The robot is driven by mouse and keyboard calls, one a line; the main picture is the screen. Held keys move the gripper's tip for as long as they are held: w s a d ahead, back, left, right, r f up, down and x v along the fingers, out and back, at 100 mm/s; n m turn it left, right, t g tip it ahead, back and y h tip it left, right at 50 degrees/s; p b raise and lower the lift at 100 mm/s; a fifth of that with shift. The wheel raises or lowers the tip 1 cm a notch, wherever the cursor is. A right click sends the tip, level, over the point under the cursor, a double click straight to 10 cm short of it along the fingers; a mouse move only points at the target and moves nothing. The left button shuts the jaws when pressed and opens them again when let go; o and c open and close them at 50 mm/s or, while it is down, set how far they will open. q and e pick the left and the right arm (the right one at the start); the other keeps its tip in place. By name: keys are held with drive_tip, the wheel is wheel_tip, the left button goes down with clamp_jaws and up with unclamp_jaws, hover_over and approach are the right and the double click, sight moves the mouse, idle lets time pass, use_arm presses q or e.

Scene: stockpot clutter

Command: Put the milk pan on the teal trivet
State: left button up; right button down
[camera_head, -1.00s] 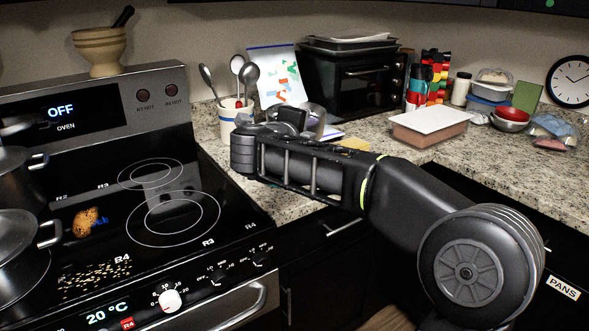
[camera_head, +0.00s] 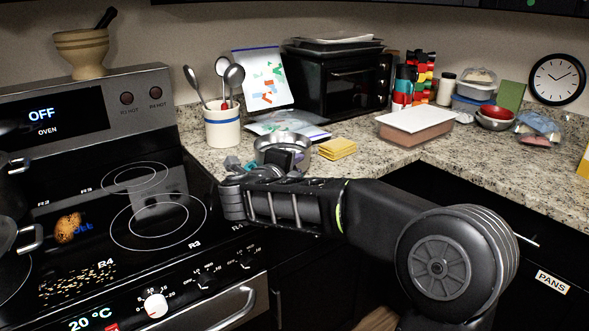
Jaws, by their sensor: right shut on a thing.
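The milk pan, a small shiny steel pan (camera_head: 283,143), shows just behind my right gripper (camera_head: 285,160) over the counter to the right of the stove. Its rim and part of its inside show; its base and handle are hidden. My right gripper is shut on the pan, though the fingers are mostly hidden by the wrist. A small teal patch (camera_head: 233,163) shows on the counter left of the pan, which may be part of the teal trivet; the rest is hidden behind my arm. I cannot tell whether the pan touches anything below. My left gripper is not in view.
A utensil crock (camera_head: 222,128) stands behind and left of the pan. Yellow cloths (camera_head: 338,149) lie close to its right. A lidded pink container (camera_head: 415,127) and a toaster oven (camera_head: 345,85) stand farther back. The stove (camera_head: 150,215) has pots at its left.

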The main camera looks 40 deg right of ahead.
idle(0.3)
drive_tip(key=shift+f, duration=0.15)
drive_tip(key=c, duration=1.2)
unclamp_jaws()
drive_tip(key=shift+c, duration=0.2)
drive_tip(key=p+v, duration=0.2)
drive_tip(key=v, duration=1)
